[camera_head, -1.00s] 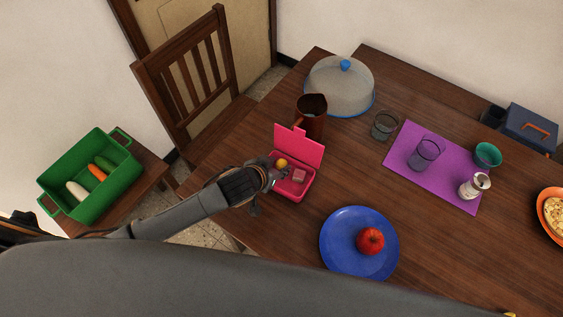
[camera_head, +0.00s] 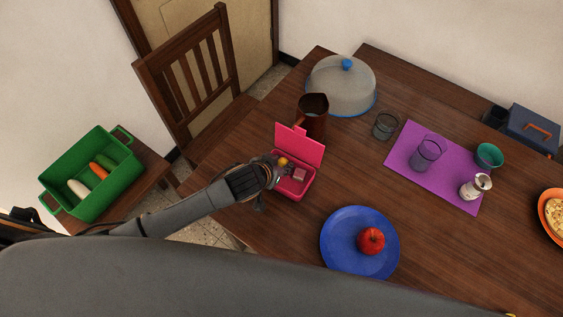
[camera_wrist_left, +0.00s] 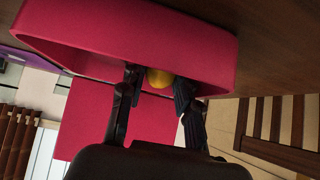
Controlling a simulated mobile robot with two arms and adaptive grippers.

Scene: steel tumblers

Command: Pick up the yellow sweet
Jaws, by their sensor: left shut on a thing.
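The yellow sweet (camera_head: 282,161) is round and shows at the tip of my left gripper (camera_head: 283,169), over the open pink box (camera_head: 297,190). In the left wrist view the yellow sweet (camera_wrist_left: 159,77) sits between the two dark fingers of my left gripper (camera_wrist_left: 157,88), which is shut on it. The pink box (camera_wrist_left: 200,45) fills much of that view, and its raised lid (camera_head: 300,146) stands at the back. A small pinkish piece (camera_head: 299,175) lies inside the box. My right gripper is not in view.
A brown jug (camera_head: 313,112) stands just behind the lid. A blue plate (camera_head: 333,238) with a red apple (camera_head: 371,241) is in front, to the right. A purple mat (camera_head: 456,184) with a glass lies farther right. A clear cake dome (camera_head: 335,88) stands at the back.

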